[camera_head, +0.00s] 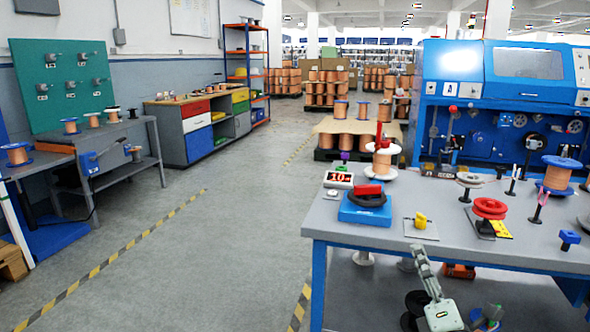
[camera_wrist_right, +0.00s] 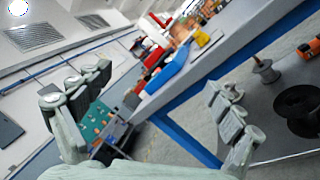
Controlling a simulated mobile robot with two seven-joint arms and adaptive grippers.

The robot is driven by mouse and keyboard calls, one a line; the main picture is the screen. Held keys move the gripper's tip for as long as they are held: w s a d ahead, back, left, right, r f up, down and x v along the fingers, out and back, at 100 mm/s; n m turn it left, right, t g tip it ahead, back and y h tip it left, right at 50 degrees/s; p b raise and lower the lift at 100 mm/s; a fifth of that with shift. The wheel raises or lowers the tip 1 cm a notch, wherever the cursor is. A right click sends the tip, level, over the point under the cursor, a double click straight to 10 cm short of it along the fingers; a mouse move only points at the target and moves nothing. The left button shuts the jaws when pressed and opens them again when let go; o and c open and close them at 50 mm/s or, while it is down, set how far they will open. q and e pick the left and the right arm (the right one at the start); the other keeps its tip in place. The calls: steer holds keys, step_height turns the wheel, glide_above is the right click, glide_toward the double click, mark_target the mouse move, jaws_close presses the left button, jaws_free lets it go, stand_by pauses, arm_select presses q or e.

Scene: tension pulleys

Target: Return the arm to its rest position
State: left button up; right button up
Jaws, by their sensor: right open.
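My right gripper (camera_wrist_right: 160,95) shows large in the right wrist view, its two grey-green fingers wide apart with nothing between them. In the head view the right gripper (camera_head: 432,288) is low in front of the blue-legged workbench (camera_head: 340,230), below the level of its top. One finger points up toward the bench edge; the rest is partly cut off by the bottom of the picture. My left gripper does not show in either view.
On the workbench are a blue device with a red top (camera_head: 367,207), a yellow block (camera_head: 420,220), a red pulley (camera_head: 488,209) and copper spools. A lower shelf holds an orange item (camera_head: 459,271). Open grey floor (camera_head: 225,240) lies to the left.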

steer(key=s+d+f+m+g+h, duration=0.2)
steer(key=s+d+f+m+g, duration=0.1)
steer(key=f+m, duration=0.3)
steer(key=s+d+f+m+g+h, duration=0.1)
steer(key=s+d+f+m+g, duration=0.2)
steer(key=f, duration=0.6)
steer(key=s+d+f+m+g+h, duration=0.2)
steer(key=s+f+m, duration=0.2)
steer(key=f+m, duration=0.25)
steer(key=s+a+f+m+g+y, duration=0.2)
steer(key=s+a+f+m+g, duration=0.1)
steer(key=s+f, duration=0.7)
steer(key=s+a+f+m+g+y, duration=0.2)
steer(key=s+a+f+g, duration=0.3)
steer(key=s+f, duration=0.5)
steer(key=shift+s+f+m+g+y, duration=0.4)
steer(key=shift+s+m+g, duration=0.2)
steer(key=shift+g, duration=0.2)
steer(key=shift+d+r, duration=0.1)
